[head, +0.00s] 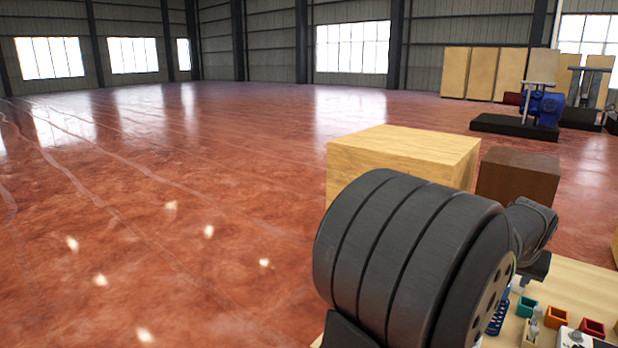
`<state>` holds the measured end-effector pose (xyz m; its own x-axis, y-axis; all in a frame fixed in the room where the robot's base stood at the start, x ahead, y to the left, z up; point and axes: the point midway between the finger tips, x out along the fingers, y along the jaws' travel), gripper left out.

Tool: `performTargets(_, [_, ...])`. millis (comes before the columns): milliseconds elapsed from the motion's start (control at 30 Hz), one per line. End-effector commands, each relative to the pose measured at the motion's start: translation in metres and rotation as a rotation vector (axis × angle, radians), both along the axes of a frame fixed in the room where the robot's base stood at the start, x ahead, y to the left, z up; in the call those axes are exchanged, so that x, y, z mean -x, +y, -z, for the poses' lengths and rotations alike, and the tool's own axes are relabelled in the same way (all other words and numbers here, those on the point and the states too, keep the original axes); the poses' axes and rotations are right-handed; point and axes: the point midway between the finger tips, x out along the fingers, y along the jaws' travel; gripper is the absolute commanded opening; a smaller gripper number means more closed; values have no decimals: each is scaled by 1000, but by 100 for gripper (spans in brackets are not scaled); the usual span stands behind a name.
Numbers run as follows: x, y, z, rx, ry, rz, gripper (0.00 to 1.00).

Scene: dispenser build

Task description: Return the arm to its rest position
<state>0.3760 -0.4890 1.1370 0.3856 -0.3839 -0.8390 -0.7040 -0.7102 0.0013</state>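My arm fills the lower right of the head view as a large dark grey ribbed link. A smaller dark grey part of my arm shows behind it on the right. My gripper's fingers do not show, so whether it is open or holding anything is not visible. A light wooden table (582,284) lies at the lower right, partly hidden by my arm. On it are a blue coil spring (497,317), a teal bin (526,307), an orange bin (556,318) and a red bin (592,328).
A light wooden box (400,152) and a dark brown box (518,178) stand beyond my arm. A blue machine on a black base (515,127) stands further back, near tall wooden panels (481,74). The red floor (170,210) on the left is clear.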

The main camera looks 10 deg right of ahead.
Motion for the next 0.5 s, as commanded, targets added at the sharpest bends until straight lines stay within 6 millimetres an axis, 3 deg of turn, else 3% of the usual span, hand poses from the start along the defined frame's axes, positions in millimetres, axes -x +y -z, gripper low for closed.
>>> performTargets(233, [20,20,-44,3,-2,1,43])
performTargets(500, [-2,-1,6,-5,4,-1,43])
